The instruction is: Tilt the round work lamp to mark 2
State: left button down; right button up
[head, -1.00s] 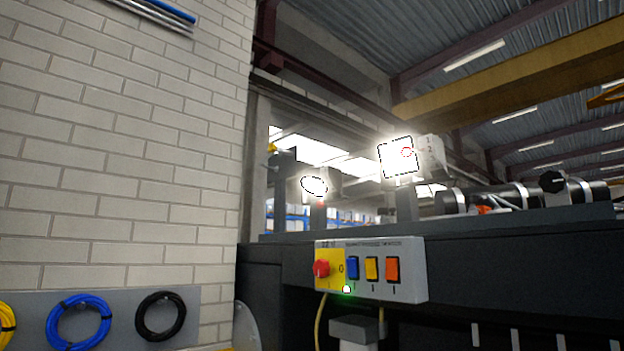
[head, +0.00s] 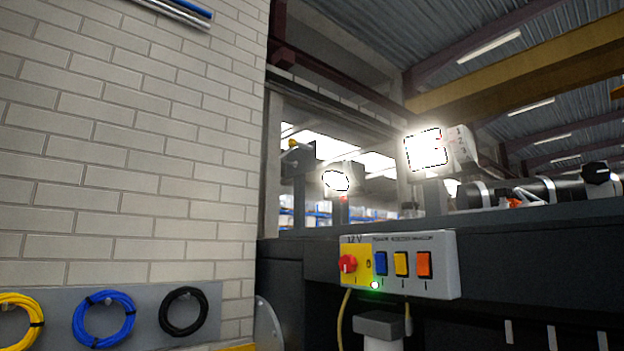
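The round work lamp (head: 336,181) is lit and stands on a short post on the dark chassis, left of a square lamp. Its glowing face shows as a flattened oval. I cannot make out any marks beside it or read its tilt. The square lamp (head: 426,150) is also lit, higher and to the right, with small numbers on the side of its housing. Neither of my grippers is in view.
A switch box (head: 440,266) with a red rotary knob (head: 347,263), blue, yellow and orange switches and a green light is on the chassis front. A grey post (head: 378,324) stands below it. A brick wall (head: 130,150) with cable coils fills the left.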

aim_at(333, 174)
jog(key=z, duration=1.25)
jog(key=k, duration=0.95)
jog(key=u, duration=1.6)
jog(key=i, duration=0.5)
